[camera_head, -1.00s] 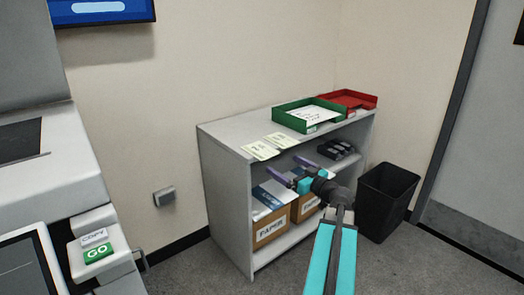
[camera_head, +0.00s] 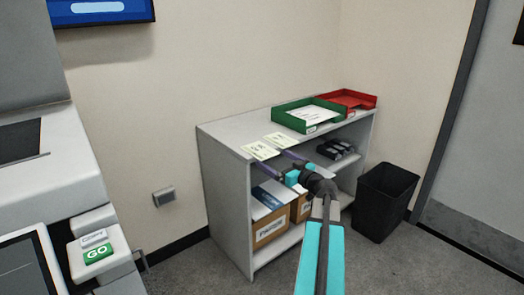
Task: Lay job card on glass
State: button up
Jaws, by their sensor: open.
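Two pale cards lie on top of the grey shelf unit, near its front edge: a front card (camera_head: 259,151) and a back card (camera_head: 281,140). Their print is too small to read, so I cannot tell which is the job card. My gripper (camera_head: 268,158) is open and empty, its two purple fingers pointing at the shelf's front edge just by the cards. I cannot tell whether they touch. A dark flat panel (camera_head: 18,141) on the grey machine at the left may be the glass.
A green tray (camera_head: 284,118) with a white sheet and a red tray (camera_head: 360,98) stand on the shelf unit (camera_head: 222,134). A black bin (camera_head: 384,205) stands right. A green GO button (camera_head: 98,253) is at lower left.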

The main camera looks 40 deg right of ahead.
aim_at(270, 156)
jog(key=shift+w+d, duration=0.15)
jog(key=shift+w, duration=0.9)
jog(key=shift+w+d, duration=0.1)
jog(key=shift+w, duration=0.95)
jog(key=shift+c, duration=0.3)
jog(key=c, duration=1)
jog(key=shift+c, duration=0.2)
